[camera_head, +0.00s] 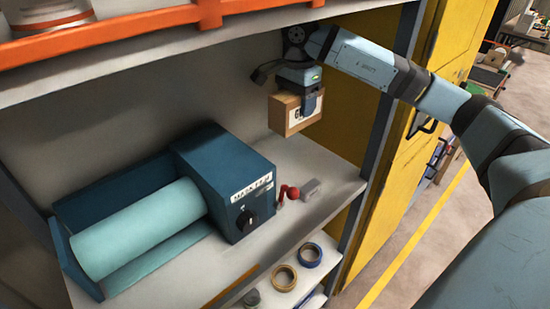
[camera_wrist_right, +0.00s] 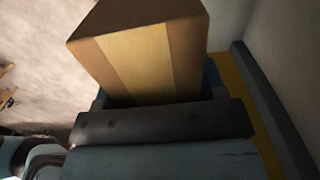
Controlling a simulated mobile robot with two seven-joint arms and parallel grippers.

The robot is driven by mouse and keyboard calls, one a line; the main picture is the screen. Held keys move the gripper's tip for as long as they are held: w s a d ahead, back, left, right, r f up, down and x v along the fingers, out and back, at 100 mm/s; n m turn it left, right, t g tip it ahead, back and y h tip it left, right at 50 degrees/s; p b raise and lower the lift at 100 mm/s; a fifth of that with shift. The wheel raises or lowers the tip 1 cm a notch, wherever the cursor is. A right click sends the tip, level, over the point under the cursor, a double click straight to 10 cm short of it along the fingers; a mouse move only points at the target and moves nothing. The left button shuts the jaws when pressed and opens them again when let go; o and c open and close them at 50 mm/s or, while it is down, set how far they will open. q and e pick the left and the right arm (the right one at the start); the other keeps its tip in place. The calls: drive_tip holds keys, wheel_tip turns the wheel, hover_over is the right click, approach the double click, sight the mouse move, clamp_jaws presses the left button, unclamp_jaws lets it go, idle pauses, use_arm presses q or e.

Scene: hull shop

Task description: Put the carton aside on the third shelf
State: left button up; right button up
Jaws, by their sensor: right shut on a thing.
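The carton (camera_head: 284,116) is a small brown box with a lighter tape band and a label. My right gripper (camera_head: 312,102) is shut on it and holds it up above a shelf, near the shelf's right rear part. The carton (camera_wrist_right: 140,50) also shows in the right wrist view, in front of the gripper's dark body. The shelf (camera_head: 318,160) under it is grey-white and bears a blue machine. I cannot tell which shelf counts as the third. My left gripper is not in view.
A blue machine (camera_head: 225,165) with a pale teal roll (camera_head: 140,230) fills the left and middle of the shelf. A red-handled part (camera_head: 288,192) and a grey block (camera_head: 310,189) lie right of it. Tape rolls (camera_head: 310,254) sit lower. An orange rack (camera_head: 120,32) stands above.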

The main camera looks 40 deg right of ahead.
sight(297, 127)
drive_tip(key=shift+w, duration=0.15)
drive_tip(key=shift+f, duration=0.3)
drive_tip(key=f, duration=0.2)
drive_tip(key=f+p, duration=0.1)
drive_tip(key=f, duration=0.1)
drive_tip(key=s+f, duration=0.1)
drive_tip(key=f, duration=0.1)
drive_tip(key=f+p, duration=0.1)
drive_tip(key=f, duration=0.3)
drive_tip(key=f+p, duration=0.1)
drive_tip(key=f, duration=0.3)
drive_tip(key=f+p, duration=0.1)
drive_tip(key=f, duration=0.3)
drive_tip(key=shift+w+f, duration=0.25)
drive_tip(key=shift+f, duration=0.15)
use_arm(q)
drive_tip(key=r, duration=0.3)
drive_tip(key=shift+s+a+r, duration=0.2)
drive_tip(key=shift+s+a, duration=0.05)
use_arm(e)
drive_tip(key=shift+f+b, duration=0.25)
drive_tip(key=shift+b, duration=0.1)
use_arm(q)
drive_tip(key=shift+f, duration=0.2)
use_arm(e)
drive_tip(key=o, duration=1.1)
drive_tip(key=shift+c, duration=0.2)
